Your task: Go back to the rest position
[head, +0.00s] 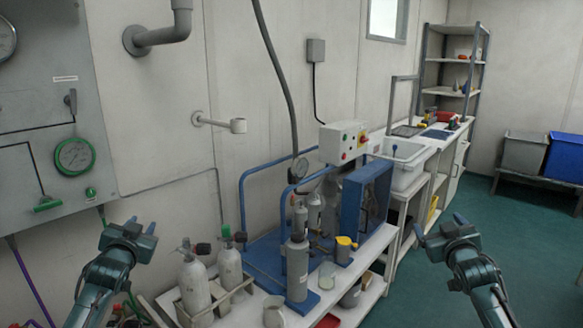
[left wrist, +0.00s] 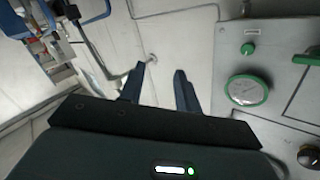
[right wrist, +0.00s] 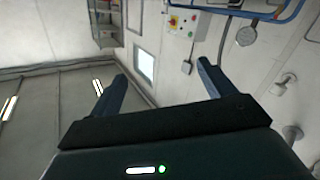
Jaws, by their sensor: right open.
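My left gripper (head: 142,226) is raised at the left of the head view, in front of the wall panel. In the left wrist view its two fingers (left wrist: 158,82) stand apart with nothing between them. My right gripper (head: 438,228) is raised at the right of the head view, over the green floor. In the right wrist view its fingers (right wrist: 160,85) are spread wide and empty. Both grippers look clear of the bench and its items.
A grey panel (head: 40,110) with a green-rimmed gauge (head: 74,156) is on the left wall. Gas cylinders (head: 194,285) and a blue-framed compressor (head: 368,200) stand on the bench. A sink (head: 403,175) and shelves (head: 450,75) lie farther back. Green floor (head: 500,240) is open at right.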

